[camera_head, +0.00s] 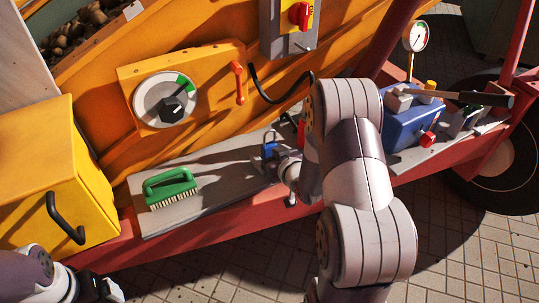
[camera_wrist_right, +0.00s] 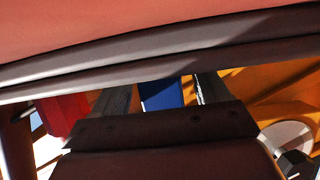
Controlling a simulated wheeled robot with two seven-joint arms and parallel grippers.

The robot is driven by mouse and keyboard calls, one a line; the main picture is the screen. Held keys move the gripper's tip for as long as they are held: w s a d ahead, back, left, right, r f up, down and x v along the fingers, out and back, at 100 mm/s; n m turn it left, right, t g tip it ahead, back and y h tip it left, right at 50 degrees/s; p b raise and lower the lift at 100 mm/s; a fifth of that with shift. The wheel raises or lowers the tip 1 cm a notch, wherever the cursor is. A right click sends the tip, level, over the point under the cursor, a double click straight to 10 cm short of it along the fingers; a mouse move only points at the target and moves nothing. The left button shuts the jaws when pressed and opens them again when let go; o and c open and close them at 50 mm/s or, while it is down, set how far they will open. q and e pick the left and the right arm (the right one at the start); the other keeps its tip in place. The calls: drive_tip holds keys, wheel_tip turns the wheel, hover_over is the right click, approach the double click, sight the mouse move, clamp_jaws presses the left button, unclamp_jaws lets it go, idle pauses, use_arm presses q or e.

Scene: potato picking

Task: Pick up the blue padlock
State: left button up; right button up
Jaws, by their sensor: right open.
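The blue padlock (camera_head: 269,150) stands on the grey shelf (camera_head: 218,205), partly hidden behind my right gripper. My right gripper (camera_head: 275,153) is open at the padlock, its jaws largely hidden by the wrist in the head view. In the right wrist view, a blue face of the padlock (camera_wrist_right: 160,95) shows between the two fingers of the right gripper (camera_wrist_right: 160,98). I cannot tell whether the fingers touch it. My left gripper (camera_head: 98,289) is at the bottom left, far from the padlock, and its jaws are not clear.
A green brush (camera_head: 170,188) lies on the shelf, left of the padlock. A yellow box (camera_head: 50,175) with a black handle stands at the left. A dial (camera_head: 166,100) is on the orange panel behind. A blue toolbox (camera_head: 412,122) stands at the right.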

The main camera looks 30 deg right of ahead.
drive_tip(key=c, duration=1.1)
wheel_tip(320, 180, up, 10)
drive_tip(key=p, duration=0.4)
drive_tip(key=shift+p, duration=0.4)
drive_tip(key=shift+w+d+r, duration=0.15)
drive_tip(key=shift+d+r, duration=0.05)
drive_tip(key=shift+r, duration=0.25)
drive_tip(key=shift+d+r+m+h, duration=0.1)
drive_tip(key=shift+d+m+h, duration=0.3)
drive_tip(key=shift+h, duration=0.1)
drive_tip(key=shift+a+f, duration=0.25)
drive_tip(key=shift+f, duration=0.1)
drive_tip(key=a+f, duration=0.2)
drive_tip(key=s+a+f, duration=0.1)
drive_tip(key=a+f, duration=0.1)
drive_tip(key=s+a+f, duration=0.1)
drive_tip(key=a+f, duration=0.1)
drive_tip(key=a, duration=0.1)
drive_tip(key=shift+n+y, duration=0.4)
drive_tip(key=shift+y, duration=0.1)
drive_tip(key=a, duration=0.1)
drive_tip(key=a+f, duration=0.1)
drive_tip(key=a, duration=0.1)
drive_tip(key=s+a+f, duration=0.1)
drive_tip(key=a, duration=0.1)
drive_tip(key=shift+f, duration=0.25)
wheel_tip(320, 180, up, 23)
drive_tip(key=s+p, duration=0.2)
drive_tip(key=p, duration=2.9)
drive_tip(key=shift+a, duration=0.1)
